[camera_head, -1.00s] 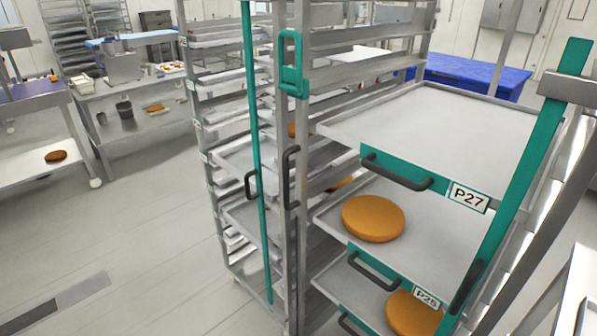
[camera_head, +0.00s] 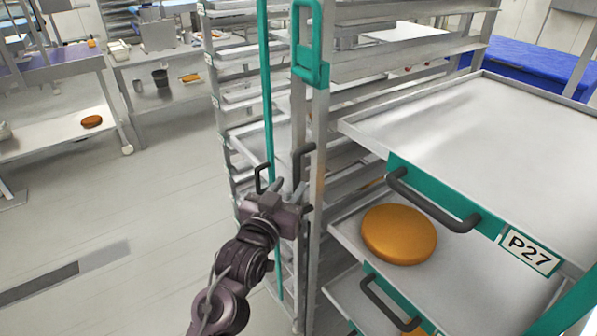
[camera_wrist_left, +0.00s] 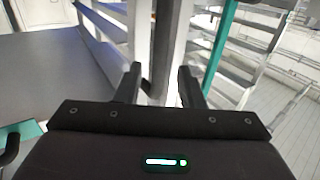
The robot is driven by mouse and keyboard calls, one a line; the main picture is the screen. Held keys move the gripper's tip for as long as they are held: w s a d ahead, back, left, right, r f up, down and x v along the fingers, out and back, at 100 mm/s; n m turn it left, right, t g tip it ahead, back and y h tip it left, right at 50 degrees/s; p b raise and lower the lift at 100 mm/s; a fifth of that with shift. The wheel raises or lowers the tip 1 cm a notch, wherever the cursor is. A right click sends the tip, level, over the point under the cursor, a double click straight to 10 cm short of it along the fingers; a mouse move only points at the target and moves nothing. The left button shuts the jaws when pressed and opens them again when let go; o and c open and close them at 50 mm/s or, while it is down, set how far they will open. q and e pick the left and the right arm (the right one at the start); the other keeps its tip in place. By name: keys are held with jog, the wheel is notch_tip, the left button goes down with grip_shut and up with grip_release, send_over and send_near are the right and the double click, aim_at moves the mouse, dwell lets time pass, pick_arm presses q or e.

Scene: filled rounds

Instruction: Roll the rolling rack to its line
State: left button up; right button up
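The tall metal rolling rack (camera_head: 318,180) stands in the middle of the head view, with teal trim and trays. A dark upright handle (camera_head: 303,155) is on its front post. My left gripper (camera_head: 304,198) is at that post, just below the handle's visible part. In the left wrist view my left gripper (camera_wrist_left: 160,82) is open, its two fingers apart. A dark upright bar (camera_wrist_left: 166,45) and a pale post show between or just beyond them; I cannot tell if they touch. My right gripper is out of view.
Trays with handles, one labelled P27 (camera_head: 530,250), stick out at right; one holds an orange round (camera_head: 399,234). A grey and dark floor strip (camera_head: 65,275) lies at left on open floor. Worktables (camera_head: 150,60) stand behind at left.

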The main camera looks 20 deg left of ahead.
aim_at(295, 178)
pick_arm(q)
jog(key=w, duration=0.2)
jog(key=w+p, duration=0.1)
jog(key=w, duration=0.2)
jog(key=shift+d+f, duration=0.1)
jog(key=shift+d, duration=0.1)
grip_shut()
dwell(1.2)
